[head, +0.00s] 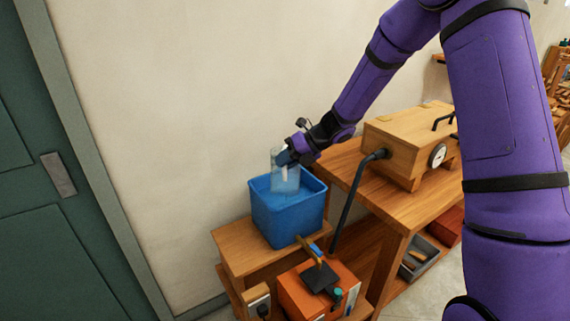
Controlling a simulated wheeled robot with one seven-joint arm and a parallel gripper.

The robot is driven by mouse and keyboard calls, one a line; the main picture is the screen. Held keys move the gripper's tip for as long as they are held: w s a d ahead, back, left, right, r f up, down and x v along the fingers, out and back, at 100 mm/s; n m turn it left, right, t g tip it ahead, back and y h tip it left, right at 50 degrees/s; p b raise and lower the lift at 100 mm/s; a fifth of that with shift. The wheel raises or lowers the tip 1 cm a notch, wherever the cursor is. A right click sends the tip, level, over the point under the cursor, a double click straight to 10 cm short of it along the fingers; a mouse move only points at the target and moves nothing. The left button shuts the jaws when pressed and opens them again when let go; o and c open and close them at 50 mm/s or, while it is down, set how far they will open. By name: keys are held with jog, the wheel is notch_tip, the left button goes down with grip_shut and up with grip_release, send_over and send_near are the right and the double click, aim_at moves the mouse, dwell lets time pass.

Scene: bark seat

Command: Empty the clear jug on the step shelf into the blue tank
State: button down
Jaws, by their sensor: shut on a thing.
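The clear jug (278,182) is in my gripper (287,158), at the middle of the head view. The jug looks close to upright, with a bluish tint in its lower part; I cannot tell whether that is liquid or the tank seen through it. The blue tank (285,222) is an open square bin on a wooden step (232,252). The jug's lower part overlaps the tank's opening in the picture; I cannot tell whether it is inside or just above the rim. My gripper is shut on the jug's upper part, and its fingers are partly hidden.
An orange box (296,295) with a dark plate and a tap-like fitting stands in front of the tank. To the right is a wooden bench (385,200) bearing a wooden box with a gauge (410,145) and a black hose (350,205). A wall is behind; a green door is left.

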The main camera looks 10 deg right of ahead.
aim_at(285, 147)
jog(key=shift+w+d+r+m+g, duration=0.1)
jog(key=shift+w+r+m+g, duration=0.2)
jog(key=shift+r, duration=0.4)
jog(key=shift+w+d+r+m+g, duration=0.1)
jog(key=shift+w+r+m+g, duration=0.25)
jog(key=shift+r, duration=0.3)
jog(key=shift+w+r+g, duration=0.1)
jog(key=shift+r+g, duration=0.05)
jog(key=shift+g, duration=0.1)
dwell(0.3)
jog(key=shift+w+d+r+y, duration=0.15)
jog(key=shift+w+r+y, duration=0.15)
jog(key=shift+w, duration=0.2)
jog(key=shift+w+d+r+m+g+y, duration=0.2)
jog(key=shift+w+r+m+g, duration=0.1)
jog(key=shift+w+r+g, duration=0.25)
jog(key=shift+w+d+r+m+g+y, duration=0.15)
jog(key=shift+w+r+m+g, duration=0.15)
jog(key=shift+w, duration=0.3)
jog(key=shift+s+f, duration=0.1)
jog(key=shift+f, duration=0.05)
